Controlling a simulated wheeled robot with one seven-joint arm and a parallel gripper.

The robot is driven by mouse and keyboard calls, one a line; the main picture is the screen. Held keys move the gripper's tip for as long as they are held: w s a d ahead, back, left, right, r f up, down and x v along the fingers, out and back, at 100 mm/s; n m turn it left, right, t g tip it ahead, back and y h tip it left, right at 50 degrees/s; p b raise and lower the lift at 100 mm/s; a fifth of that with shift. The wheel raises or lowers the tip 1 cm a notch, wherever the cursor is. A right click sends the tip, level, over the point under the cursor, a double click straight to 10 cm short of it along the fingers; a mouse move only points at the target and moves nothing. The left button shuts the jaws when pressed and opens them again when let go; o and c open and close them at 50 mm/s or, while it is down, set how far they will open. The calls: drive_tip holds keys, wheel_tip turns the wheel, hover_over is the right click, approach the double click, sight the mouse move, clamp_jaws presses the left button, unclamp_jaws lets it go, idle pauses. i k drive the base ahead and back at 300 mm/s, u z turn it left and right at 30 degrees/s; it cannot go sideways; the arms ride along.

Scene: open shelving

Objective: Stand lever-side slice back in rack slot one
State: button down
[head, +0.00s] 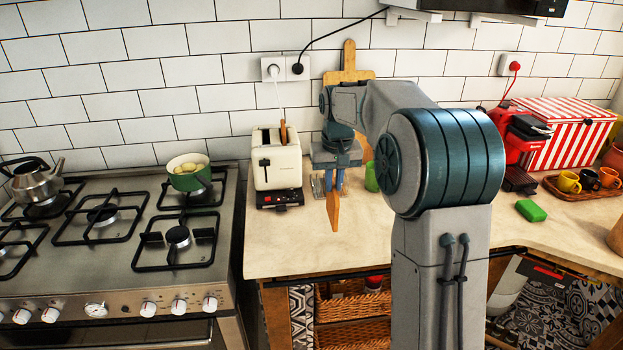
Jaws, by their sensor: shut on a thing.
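My gripper (334,187) points down over the counter, just right of the toaster. It is shut on a brown slice of toast (333,213), which hangs upright, seen nearly edge-on, in front of the rack. The cream toaster (277,172) stands at the back left of the counter, its dark lever on the front left. Another toast slice (284,133) sticks up from its top. A small metal rack (317,187) shows partly behind my gripper; its slots are mostly hidden, so I cannot tell which are filled.
The stove (120,255) with a green pot (189,178) and kettle (36,181) is left. A wooden board (348,62) leans on the wall behind my arm. A green sponge (531,210) lies right. The front counter is clear.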

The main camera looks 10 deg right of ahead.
sight(318, 185)
drive_tip(key=i, duration=1)
